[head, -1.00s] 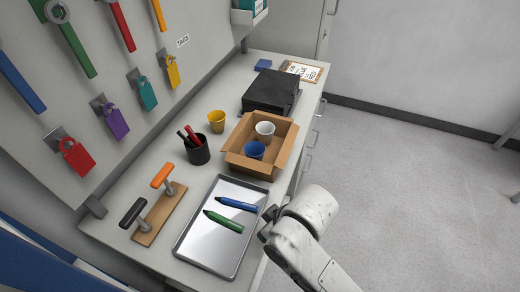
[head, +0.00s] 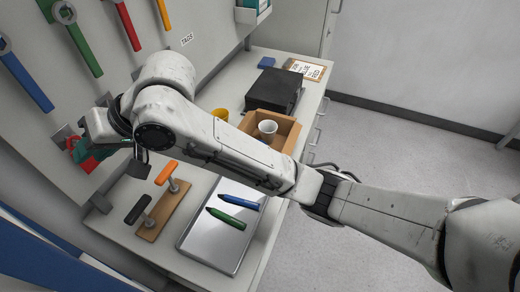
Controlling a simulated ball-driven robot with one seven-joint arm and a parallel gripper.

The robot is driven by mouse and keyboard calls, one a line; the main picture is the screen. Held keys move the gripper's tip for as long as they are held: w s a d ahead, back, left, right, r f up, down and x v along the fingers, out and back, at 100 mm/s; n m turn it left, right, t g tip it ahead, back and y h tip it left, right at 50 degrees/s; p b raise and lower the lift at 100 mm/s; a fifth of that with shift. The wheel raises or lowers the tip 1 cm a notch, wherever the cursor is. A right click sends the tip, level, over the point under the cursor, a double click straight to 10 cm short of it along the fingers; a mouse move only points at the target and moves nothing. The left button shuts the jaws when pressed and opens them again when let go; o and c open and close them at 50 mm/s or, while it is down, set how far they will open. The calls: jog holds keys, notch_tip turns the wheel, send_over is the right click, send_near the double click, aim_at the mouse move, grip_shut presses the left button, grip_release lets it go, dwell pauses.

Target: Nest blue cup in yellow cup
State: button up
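The yellow cup (head: 221,114) stands on the bench left of the cardboard box (head: 289,138). Only its upper part shows above my forearm. The blue cup is almost wholly hidden behind my arm; in the earlier view it sits in the box, in front of the white cup (head: 268,128). My arm stretches across the bench from the right to the left. My gripper (head: 138,165) is at the left, by the tag board and well away from both cups. It is dark and partly hidden, so I cannot tell whether it is open or shut.
A metal tray (head: 207,255) with a blue marker (head: 238,202) and a green marker (head: 226,219) lies in front. A wooden handle rack (head: 160,222) stands left of it. A black case (head: 273,92) is behind the box. Tools hang on the wall board.

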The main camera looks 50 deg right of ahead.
jog(key=s+d+f+m+g+h, duration=0.1)
jog(key=d+f+m+g+h, duration=0.15)
jog(key=d+f, duration=0.45)
jog(key=d+f+m+g+h, duration=0.2)
jog(key=d+f+m+h, duration=0.15)
jog(key=d, duration=0.75)
jog(key=s+d+f+m+g+h, duration=0.1)
jog(key=s+d+f+m, duration=0.2)
jog(key=d, duration=0.7)
jog(key=s+d+m+g+h, duration=0.15)
jog(key=s+d+m, duration=0.3)
jog(key=d, duration=0.45)
jog(key=shift+n+y, duration=0.25)
jog(key=shift+n, duration=0.1)
jog(key=f+b, duration=0.2)
jog(key=f, duration=0.1)
jog(key=f+b, duration=0.5)
jog(key=f, duration=0.1)
jog(key=shift+s+a, duration=0.1)
jog(key=shift+s, duration=0.25)
jog(key=shift+f+b, duration=0.35)
jog(key=shift+f, duration=0.25)
grip_shut()
notch_tip(320, 180, up, 14)
jog(key=p, duration=1.1)
